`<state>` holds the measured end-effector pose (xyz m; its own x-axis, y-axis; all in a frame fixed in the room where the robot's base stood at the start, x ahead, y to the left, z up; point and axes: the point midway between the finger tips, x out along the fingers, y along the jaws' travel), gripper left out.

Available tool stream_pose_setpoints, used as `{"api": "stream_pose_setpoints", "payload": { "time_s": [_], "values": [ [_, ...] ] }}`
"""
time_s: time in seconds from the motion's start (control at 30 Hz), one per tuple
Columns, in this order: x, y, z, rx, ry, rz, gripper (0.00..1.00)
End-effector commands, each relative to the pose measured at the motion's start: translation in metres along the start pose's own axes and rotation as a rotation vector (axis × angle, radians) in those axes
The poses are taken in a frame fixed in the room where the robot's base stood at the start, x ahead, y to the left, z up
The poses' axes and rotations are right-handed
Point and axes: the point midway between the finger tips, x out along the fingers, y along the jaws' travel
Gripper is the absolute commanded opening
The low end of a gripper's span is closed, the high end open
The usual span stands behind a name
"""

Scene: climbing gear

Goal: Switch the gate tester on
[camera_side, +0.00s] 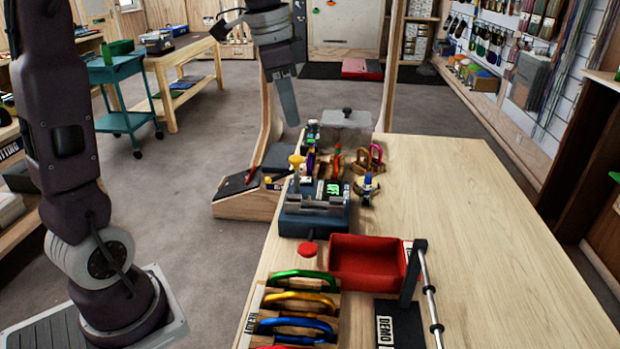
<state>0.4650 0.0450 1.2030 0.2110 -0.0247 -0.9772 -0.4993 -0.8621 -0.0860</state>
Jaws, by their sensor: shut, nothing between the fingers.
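The gate tester seems to be the dark blue device (314,221) near the left edge of the wooden table. A small green label (334,189) on it seems to read "OFF". A yellow knob on a post (296,161) rises at its left side, and a red round knob (308,249) sticks out at its front. Which part is the switch, I cannot tell. My gripper (292,122) is shut and empty, pointing down. In the picture it is above and a little left of the tester, apart from it.
A red open bin (368,262) sits in front of the tester, beside a black stand (408,290) with a metal rod. Several coloured carabiners (300,302) lie in a wooden rack. A grey lidded box (346,130) stands behind. The table's right side (480,240) is clear.

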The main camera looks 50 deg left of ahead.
Motion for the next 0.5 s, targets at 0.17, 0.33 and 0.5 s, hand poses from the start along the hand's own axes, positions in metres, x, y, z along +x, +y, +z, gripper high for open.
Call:
{"api": "stream_pose_setpoints", "payload": {
  "time_s": [0.17, 0.33, 0.5],
  "values": [
    [0.047, -0.088, -0.01, 0.176, -0.006, 0.108, 0.0],
    [0.065, -0.111, -0.008, 0.237, 0.006, 0.138, 0.0],
    [0.092, -0.106, -0.007, 0.24, 0.005, 0.14, 0.0]
  ]
}}
